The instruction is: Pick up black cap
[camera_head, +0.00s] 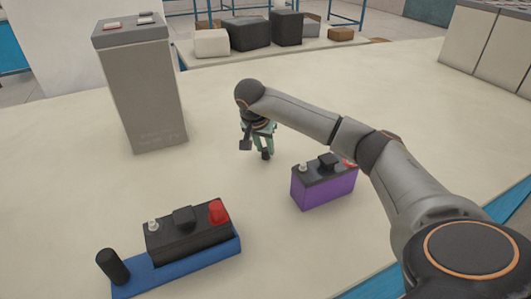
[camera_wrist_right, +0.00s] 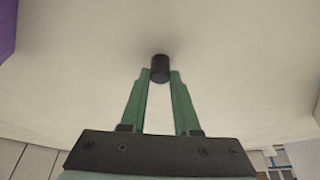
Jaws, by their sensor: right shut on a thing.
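The black cap (camera_wrist_right: 160,68) is a small dark cylinder between the green fingertips of my right gripper (camera_wrist_right: 159,75) in the right wrist view. In the head view, the right gripper (camera_head: 265,151) points down over the pale table, with the cap (camera_head: 266,155) small and dark at its tips. The gripper is shut on the cap. I cannot tell whether the cap touches the table. My left gripper is not in view.
A purple battery (camera_head: 325,187) stands right of the gripper. A black battery (camera_head: 188,236) and a black cylinder (camera_head: 113,267) stand on a blue tray (camera_head: 190,263) at the front left. A tall grey box (camera_head: 143,95) stands at the back left. The table between them is clear.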

